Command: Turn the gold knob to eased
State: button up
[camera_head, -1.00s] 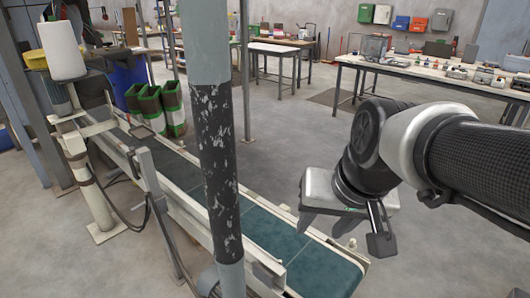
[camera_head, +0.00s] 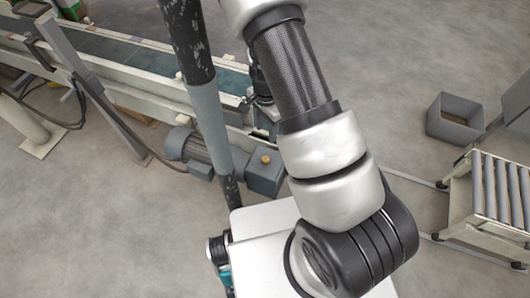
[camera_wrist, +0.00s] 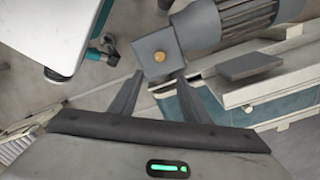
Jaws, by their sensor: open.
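The gold knob (camera_head: 265,158) is a small round knob on the face of a grey box (camera_head: 264,178) beside a motor, below the conveyor. In the wrist view the gold knob (camera_wrist: 160,56) shows just beyond the fingertips, roughly midway between them. My gripper (camera_wrist: 159,76) is open and empty, with the two fingers apart and pointing towards the grey box. The gap to the knob is hard to judge. In the head view my gripper is mostly hidden behind my arm, near the conveyor's end. Any markings around the knob are too small to read.
The ribbed grey motor (camera_head: 191,145) adjoins the box. A grey open bin (camera_head: 456,119) and a roller table (camera_head: 488,192) stand at the right. Floor between is clear.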

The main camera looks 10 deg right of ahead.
aim_at(266, 159)
notch_tip(266, 159, down, 17)
jog(key=b, duration=0.3)
jog(key=shift+r+b, duration=0.1)
jog(key=shift+b, duration=0.2)
jog(key=c, duration=1)
jog(key=shift+c, duration=0.2)
